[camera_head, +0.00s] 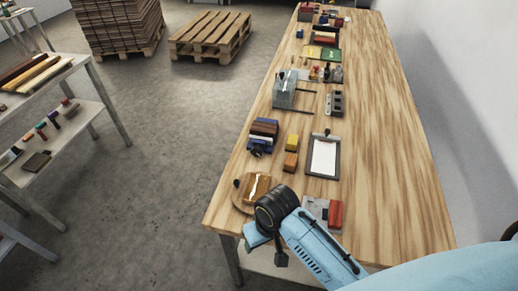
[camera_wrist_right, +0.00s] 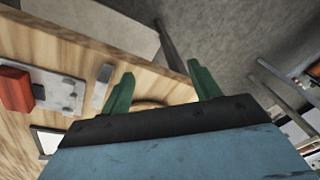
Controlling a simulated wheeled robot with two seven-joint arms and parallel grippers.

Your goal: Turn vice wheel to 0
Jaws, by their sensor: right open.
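My left gripper is out of view.
A grey plate with a red block (camera_head: 335,213) lies right of my arm. The table's right side is clear.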

